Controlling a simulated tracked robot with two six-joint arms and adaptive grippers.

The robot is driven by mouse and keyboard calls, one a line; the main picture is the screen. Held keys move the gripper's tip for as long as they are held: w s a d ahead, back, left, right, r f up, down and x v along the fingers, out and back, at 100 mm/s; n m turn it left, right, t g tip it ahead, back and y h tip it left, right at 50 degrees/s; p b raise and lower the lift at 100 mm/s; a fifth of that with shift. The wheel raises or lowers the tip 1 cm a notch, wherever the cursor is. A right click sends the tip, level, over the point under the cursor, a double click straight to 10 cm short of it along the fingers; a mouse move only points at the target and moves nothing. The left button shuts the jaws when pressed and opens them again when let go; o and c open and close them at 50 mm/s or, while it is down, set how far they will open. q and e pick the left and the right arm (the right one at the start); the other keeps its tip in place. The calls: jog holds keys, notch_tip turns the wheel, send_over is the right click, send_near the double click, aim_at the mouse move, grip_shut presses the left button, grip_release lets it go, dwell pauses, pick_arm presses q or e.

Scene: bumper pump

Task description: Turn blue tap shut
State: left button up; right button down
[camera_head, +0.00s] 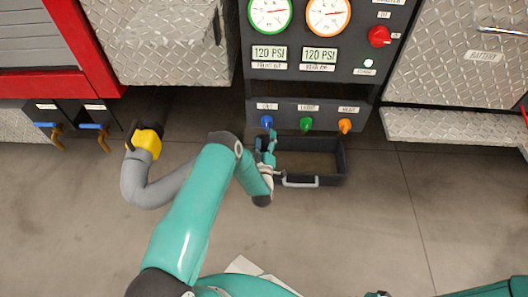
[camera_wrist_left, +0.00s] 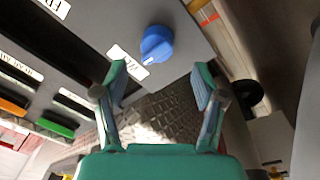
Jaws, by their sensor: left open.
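The blue tap (camera_head: 267,121) is a round knob at the left of a row of three on the lower dark panel, beside a green knob (camera_head: 306,124) and an orange knob (camera_head: 345,126). It also shows in the left wrist view (camera_wrist_left: 157,44), with a pale mark on its face and a white label beside it. My left gripper (camera_head: 269,138) is open and empty just below the blue tap, its fingers pointing toward it. In the wrist view the tap lies beyond the two fingertips, apart from them. Only a small part of my right gripper (camera_head: 377,294) shows at the bottom edge.
A dark open tray (camera_head: 344,165) with a grey handle sits below the knobs, beside my left gripper. Gauges and a red switch (camera_head: 379,36) are above. A grey hose with a yellow end (camera_head: 147,141) and two blue-handled brass valves (camera_head: 91,126) are at left.

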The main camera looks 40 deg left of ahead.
pick_arm(q)
jog(key=v, duration=0.6)
dwell(0.3)
